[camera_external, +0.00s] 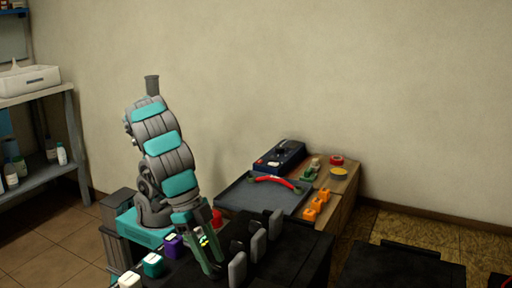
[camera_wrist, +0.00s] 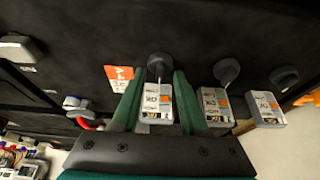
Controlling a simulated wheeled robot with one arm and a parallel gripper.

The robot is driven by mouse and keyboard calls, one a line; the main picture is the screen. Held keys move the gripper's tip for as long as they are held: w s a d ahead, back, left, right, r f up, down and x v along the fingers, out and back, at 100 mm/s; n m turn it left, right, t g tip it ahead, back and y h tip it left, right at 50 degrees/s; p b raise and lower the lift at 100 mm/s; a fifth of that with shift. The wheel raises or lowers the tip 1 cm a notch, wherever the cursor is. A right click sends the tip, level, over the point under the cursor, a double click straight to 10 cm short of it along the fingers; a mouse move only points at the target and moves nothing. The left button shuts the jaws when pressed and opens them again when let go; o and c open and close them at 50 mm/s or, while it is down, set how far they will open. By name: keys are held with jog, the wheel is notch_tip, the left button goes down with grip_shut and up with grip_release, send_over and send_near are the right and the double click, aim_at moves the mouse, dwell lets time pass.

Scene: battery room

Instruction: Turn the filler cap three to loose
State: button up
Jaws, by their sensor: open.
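My gripper (camera_wrist: 159,75) is open, its two green fingers pointing at the dark top of a battery. Between the fingertips is a round dark filler cap (camera_wrist: 158,63); I cannot tell whether they touch it. A grey block with a printed label (camera_wrist: 157,100) lies between the fingers below that cap. Two more dark caps, a middle one (camera_wrist: 227,70) and a far right one (camera_wrist: 285,77), stand in the same row with similar labelled blocks. The cap numbers are not readable. In the external view my gripper (camera_external: 209,262) reaches down among the battery fittings.
Upright grey pieces (camera_external: 237,268) stand right of my gripper, and white, green and purple blocks (camera_external: 172,246) stand left. A grey tray (camera_external: 238,193) with a red-handled tool lies behind. A blue box (camera_external: 281,157) and orange pieces (camera_external: 316,206) sit on the wooden bench.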

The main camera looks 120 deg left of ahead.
jog(key=v, duration=0.7)
jog(key=shift+r, duration=0.25)
jog(key=shift+s, duration=0.1)
